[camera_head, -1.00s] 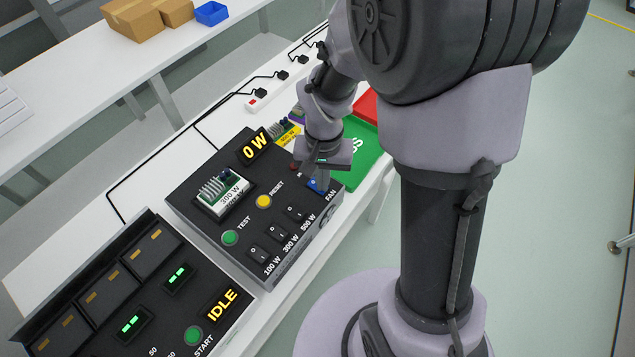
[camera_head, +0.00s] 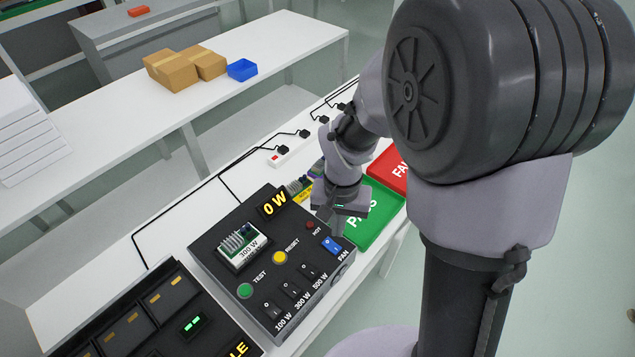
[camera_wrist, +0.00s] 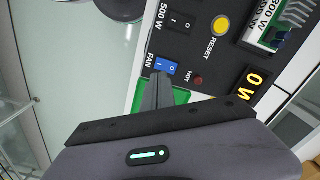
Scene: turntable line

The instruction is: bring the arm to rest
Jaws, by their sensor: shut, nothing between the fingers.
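A green PASS tray (camera_head: 381,205) and red FAIL tray (camera_head: 385,172) lie right of the box. A board with fins (camera_head: 240,247) sits on the box under a "0 W" display (camera_head: 273,203). A power strip (camera_head: 290,154) and cables run behind.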

